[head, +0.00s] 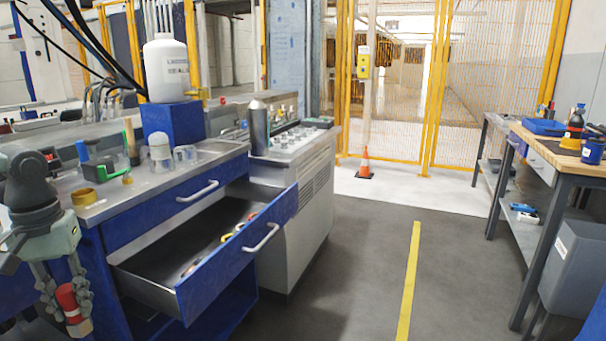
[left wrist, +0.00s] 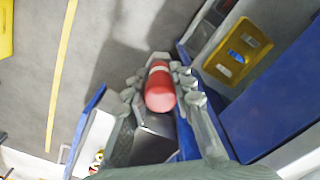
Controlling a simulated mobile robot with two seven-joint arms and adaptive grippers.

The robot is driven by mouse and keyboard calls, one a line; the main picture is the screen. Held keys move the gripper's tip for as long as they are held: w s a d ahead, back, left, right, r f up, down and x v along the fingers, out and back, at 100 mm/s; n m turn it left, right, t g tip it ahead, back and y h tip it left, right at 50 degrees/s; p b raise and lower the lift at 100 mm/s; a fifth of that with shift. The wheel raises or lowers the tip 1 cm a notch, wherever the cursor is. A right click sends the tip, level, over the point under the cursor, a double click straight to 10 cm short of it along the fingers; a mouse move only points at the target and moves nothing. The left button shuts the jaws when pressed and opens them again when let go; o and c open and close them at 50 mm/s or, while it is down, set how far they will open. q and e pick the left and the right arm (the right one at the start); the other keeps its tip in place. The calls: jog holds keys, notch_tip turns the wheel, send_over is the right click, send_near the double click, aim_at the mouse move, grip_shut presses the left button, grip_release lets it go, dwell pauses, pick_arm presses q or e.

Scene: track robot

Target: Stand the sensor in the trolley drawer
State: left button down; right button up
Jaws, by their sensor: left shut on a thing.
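The sensor is a red cylinder (head: 69,301) with a pale band. My left gripper (head: 68,308) is shut on it at the lower left of the head view, left of the blue trolley (head: 222,182). The left wrist view shows the red sensor (left wrist: 160,92) between the grey jointed fingers (left wrist: 160,80). The trolley drawer (head: 190,248) is pulled open; several small tools with yellow and red parts lie along its right side. The sensor is outside the drawer in the head view. My right gripper is not in view.
A yellow tray (left wrist: 236,52) shows beside the trolley's blue panels in the left wrist view. A workbench (head: 545,140) stands right; the floor between is clear.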

pick_arm(q)
jog(key=s+a+f+n, duration=0.3)
jog(key=s+a+f, duration=0.1)
jog(key=s+a, duration=0.3)
jog(key=shift+s+a+f, duration=0.25)
jog(key=shift+a+f, duration=0.1)
jog(key=shift+a, duration=0.4)
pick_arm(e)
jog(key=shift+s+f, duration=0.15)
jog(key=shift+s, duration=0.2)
pick_arm(q)
jog(key=shift+f, duration=0.1)
jog(key=shift+d, duration=0.15)
